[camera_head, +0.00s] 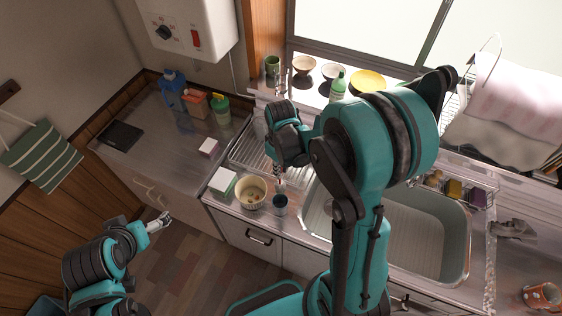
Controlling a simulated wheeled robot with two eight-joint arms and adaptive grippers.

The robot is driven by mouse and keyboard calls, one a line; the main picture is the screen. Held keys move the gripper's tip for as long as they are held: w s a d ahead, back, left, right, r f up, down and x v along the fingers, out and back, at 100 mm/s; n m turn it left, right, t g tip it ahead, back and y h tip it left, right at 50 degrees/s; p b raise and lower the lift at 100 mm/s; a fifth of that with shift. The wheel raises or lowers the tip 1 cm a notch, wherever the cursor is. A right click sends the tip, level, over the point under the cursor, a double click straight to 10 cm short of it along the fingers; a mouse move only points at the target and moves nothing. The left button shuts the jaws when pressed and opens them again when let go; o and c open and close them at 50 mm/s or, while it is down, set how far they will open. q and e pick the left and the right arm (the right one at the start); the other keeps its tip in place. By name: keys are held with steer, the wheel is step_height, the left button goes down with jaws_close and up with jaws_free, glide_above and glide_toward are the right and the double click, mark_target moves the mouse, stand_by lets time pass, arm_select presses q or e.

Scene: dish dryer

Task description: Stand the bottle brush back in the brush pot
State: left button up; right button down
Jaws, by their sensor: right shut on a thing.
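My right gripper (278,172) points down over the counter's front edge, left of the sink, partly hidden by my own arm. It is shut on the bottle brush (281,186), of which only a small pale part shows below the fingers. A small dark blue cup (280,206), which looks like the brush pot, stands just below and in front of the brush. I cannot tell whether the brush touches its rim. My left gripper (160,221) hangs low at the left, away from these things; its finger gap is too small to judge.
The sink (430,235) opens to the right. A ribbed drainboard (250,154) lies behind. Bottles (220,108) stand on the left counter.

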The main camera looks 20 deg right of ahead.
mark_target(281, 185)
steer(key=shift+s+a+f+b, duration=0.1)
steer(key=shift+s+f+b, duration=0.2)
steer(key=shift+f, duration=0.1)
steer(key=f+b, duration=0.2)
steer(key=f, duration=0.1)
steer(key=shift+w, duration=0.2)
step_height(281, 185, down, 2)
steer(key=shift+s+b, duration=0.1)
steer(key=shift+b, duration=0.7)
step_height(281, 185, down, 7)
steer(key=b, duration=0.6)
steer(key=shift+r, duration=0.2)
steer(key=c, duration=1.4)
jaws_free()
steer(key=shift+c, duration=0.2)
steer(key=shift+r, duration=0.1)
step_height(281, 185, up, 12)
steer(key=shift+f, duration=0.1)
